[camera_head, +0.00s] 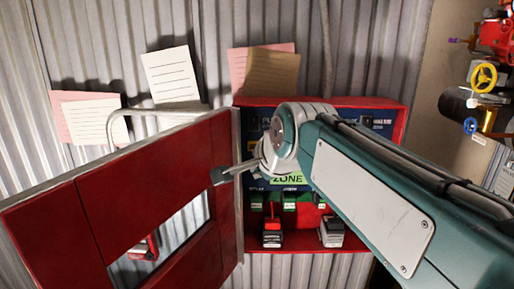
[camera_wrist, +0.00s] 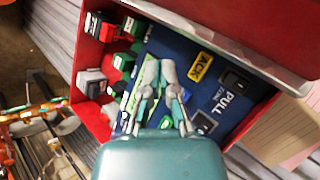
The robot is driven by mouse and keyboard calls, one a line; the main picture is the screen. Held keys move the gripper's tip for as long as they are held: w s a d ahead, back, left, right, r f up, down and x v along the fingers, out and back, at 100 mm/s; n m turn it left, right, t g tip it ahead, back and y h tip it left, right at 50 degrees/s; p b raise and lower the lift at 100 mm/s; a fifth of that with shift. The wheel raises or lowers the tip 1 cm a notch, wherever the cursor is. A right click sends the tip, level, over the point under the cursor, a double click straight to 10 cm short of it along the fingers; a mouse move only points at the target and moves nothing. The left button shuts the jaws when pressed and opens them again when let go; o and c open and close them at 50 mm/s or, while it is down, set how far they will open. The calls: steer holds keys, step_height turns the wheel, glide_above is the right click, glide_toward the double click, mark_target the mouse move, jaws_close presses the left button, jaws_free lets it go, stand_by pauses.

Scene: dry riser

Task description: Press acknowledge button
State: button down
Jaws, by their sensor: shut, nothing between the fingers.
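The yellow piece marked ACK (camera_wrist: 201,66) sits on the blue panel (camera_wrist: 185,45) inside the red box, in the wrist view. I cannot tell whether it is the button itself or its label. My gripper (camera_wrist: 160,66) is shut and empty, its fingertips over the panel just left of the ACK piece. I cannot tell whether they touch the panel. A green ZONE label (camera_head: 287,180) shows below my wrist.
The red box's door (camera_head: 140,185) stands open to the left. A black square part (camera_wrist: 237,80) sits beside PULL lettering. Papers (camera_head: 172,75) are on the corrugated wall. Pipework with a yellow handwheel (camera_head: 483,78) is at right.

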steer(key=w, duration=0.8)
steer(key=shift+w+d, duration=0.1)
steer(key=shift+w, duration=0.05)
stand_by(1.2)
steer(key=shift+w+d, duration=0.1)
steer(key=shift+w, duration=0.25)
steer(key=shift+w, duration=0.5)
stand_by(0.8)
steer(key=shift+s, duration=0.95)
